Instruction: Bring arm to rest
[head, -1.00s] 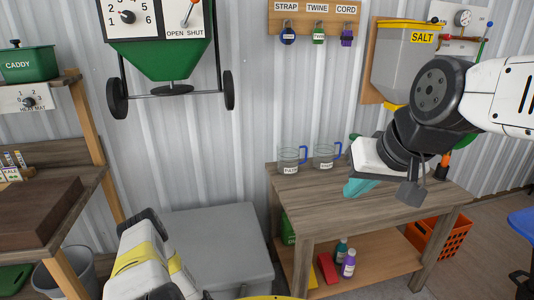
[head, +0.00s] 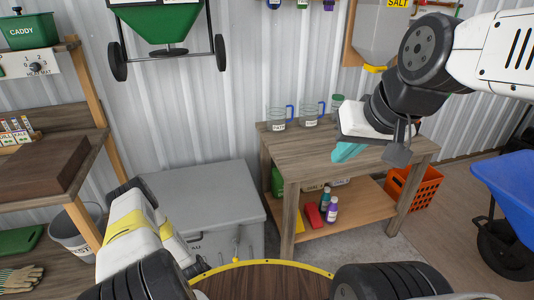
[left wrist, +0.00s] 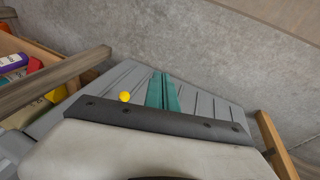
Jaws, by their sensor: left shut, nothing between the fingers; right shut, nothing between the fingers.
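My right gripper (head: 347,152) is at the right of the head view, in front of the wooden workbench as seen there. Its teal fingers are shut and hold nothing. Whether it touches the bench top cannot be told. My left arm (head: 135,240) comes in at the lower left of the head view, in front of the grey chest (head: 212,185); its fingertips are hidden there. In the left wrist view, the teal fingers of my left gripper (left wrist: 163,92) are together and empty, over a grey slatted surface (left wrist: 210,103).
The workbench (head: 300,150) carries glass jugs (head: 278,118); bottles (head: 331,210) stand on its lower shelf. An orange crate (head: 424,190) and a blue wheelbarrow (head: 510,190) are at right. Wooden shelving (head: 92,130) and a grey bucket (head: 70,235) are at left. Floor shows beside the bench.

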